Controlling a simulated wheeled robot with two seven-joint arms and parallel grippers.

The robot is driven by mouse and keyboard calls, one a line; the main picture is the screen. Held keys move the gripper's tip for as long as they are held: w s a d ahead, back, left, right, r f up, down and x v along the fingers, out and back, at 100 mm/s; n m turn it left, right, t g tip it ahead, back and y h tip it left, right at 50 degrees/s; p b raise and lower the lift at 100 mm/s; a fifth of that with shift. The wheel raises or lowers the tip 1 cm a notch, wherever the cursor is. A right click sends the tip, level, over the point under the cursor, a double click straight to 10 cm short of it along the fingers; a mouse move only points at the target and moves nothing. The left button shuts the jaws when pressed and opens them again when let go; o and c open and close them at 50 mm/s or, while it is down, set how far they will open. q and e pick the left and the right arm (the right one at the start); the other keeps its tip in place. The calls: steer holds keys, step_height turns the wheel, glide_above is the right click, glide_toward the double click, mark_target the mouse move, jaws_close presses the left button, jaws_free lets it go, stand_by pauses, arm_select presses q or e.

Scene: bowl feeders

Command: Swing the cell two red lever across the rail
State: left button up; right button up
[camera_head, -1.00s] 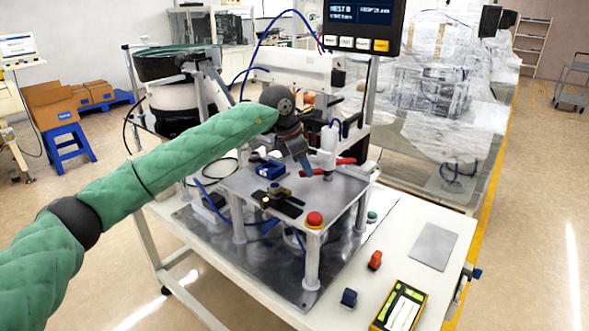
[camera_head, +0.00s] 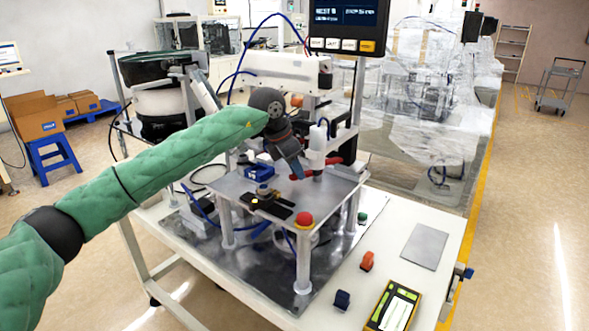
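The red lever (camera_head: 331,161) sits on the raised metal plate of the fixture, beside a white upright cylinder (camera_head: 316,147). A red part also shows just left of the cylinder's foot, next to my gripper's tip. My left gripper (camera_head: 295,168) reaches in from the left, pointing down at the lever's left part. Its fingers are small and seen from the side, so I cannot tell whether they are open or touching the lever. My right gripper is not in view.
A red push button (camera_head: 304,219) stands at the plate's front corner. A blue block (camera_head: 258,172) and a black slide (camera_head: 267,205) lie on the plate. A bowl feeder (camera_head: 155,68) stands behind left. A screen (camera_head: 346,22) hangs above. The table's right part holds a grey sheet (camera_head: 424,246).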

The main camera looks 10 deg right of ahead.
arm_select(q)
steer(key=o, duration=0.3)
steer(key=shift+o, duration=0.2)
steer(key=b+v, duration=0.2)
steer(key=v, duration=0.5)
steer(key=shift+r, duration=0.4)
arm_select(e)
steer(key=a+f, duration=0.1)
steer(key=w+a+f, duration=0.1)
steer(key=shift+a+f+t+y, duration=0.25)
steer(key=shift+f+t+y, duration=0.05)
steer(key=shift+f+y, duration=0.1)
arm_select(q)
steer(key=shift+a, duration=0.1)
